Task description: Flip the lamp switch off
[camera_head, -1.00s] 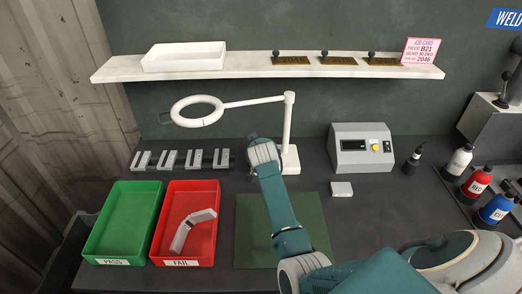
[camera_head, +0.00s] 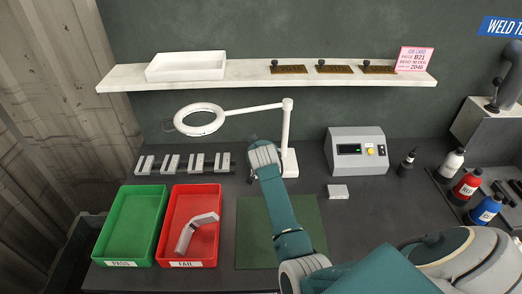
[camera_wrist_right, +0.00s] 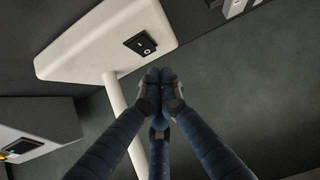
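The white lamp (camera_head: 286,130) stands at the back of the bench, with a ring head (camera_head: 199,119) on a jointed arm reaching left. In the right wrist view, its white base (camera_wrist_right: 85,45) carries a black rocker switch (camera_wrist_right: 140,43); which way the rocker is pressed is too small to tell. My right gripper (camera_wrist_right: 162,76) has its fingertips together, empty, just short of the base edge beside the post and apart from the switch. In the head view the right gripper (camera_head: 262,147) is just left of the lamp base, partly covering it. The left gripper is not in view.
A shelf (camera_head: 250,80) runs above. Bottles stand at the far right.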

